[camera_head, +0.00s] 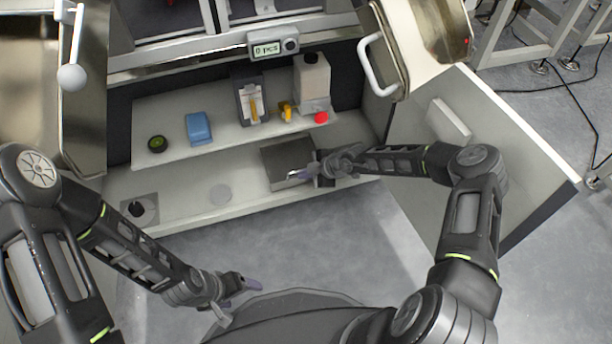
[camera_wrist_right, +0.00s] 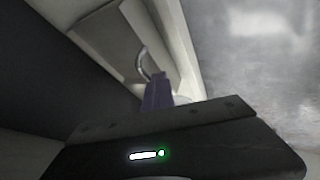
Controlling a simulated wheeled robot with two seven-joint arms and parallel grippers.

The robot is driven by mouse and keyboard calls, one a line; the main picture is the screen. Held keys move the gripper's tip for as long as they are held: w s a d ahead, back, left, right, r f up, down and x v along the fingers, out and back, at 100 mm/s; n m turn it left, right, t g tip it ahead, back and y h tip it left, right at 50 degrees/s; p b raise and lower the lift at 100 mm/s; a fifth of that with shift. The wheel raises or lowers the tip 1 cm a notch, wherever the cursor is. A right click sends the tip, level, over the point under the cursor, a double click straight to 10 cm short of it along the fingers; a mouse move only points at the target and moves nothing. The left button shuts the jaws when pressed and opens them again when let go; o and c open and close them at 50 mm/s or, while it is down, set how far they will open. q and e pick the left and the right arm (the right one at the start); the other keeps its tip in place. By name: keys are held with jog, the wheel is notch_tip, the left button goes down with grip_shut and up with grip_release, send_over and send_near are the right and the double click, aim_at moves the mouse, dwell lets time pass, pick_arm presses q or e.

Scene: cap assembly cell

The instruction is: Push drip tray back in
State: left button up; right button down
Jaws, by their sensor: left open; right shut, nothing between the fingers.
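The drip tray (camera_head: 282,156) is a flat grey tray on the lower shelf, in the middle of the head view. Its front edge carries a light metal handle, which also shows on the tray (camera_wrist_right: 106,38) in the right wrist view. My right gripper (camera_head: 306,173) is shut with nothing between its fingers, right at the tray's front right side by the handle. In the wrist view its purple fingertips (camera_wrist_right: 157,90) lie close to the handle; I cannot tell whether they touch. My left gripper (camera_head: 252,284) is open and empty, low over the floor, away from the tray.
The upper shelf (camera_head: 225,143) holds a green-black round part (camera_head: 157,144), a blue block (camera_head: 198,128), a grey holder (camera_head: 250,104), a yellow part (camera_head: 287,111), a white bottle (camera_head: 312,78) and a red button (camera_head: 321,118). An open door (camera_head: 490,150) stands at right.

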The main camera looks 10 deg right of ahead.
jog(key=shift+w+r, duration=0.2)
jog(key=shift+w, duration=0.15)
notch_tip(320, 180, up, 10)
jog(key=p, duration=0.4)
jog(key=shift+s+f+p, duration=0.15)
jog(key=shift+s+p, duration=0.15)
jog(key=shift+s, duration=0.05)
jog(key=shift+s+f, duration=0.1)
jog(key=shift+s, duration=0.05)
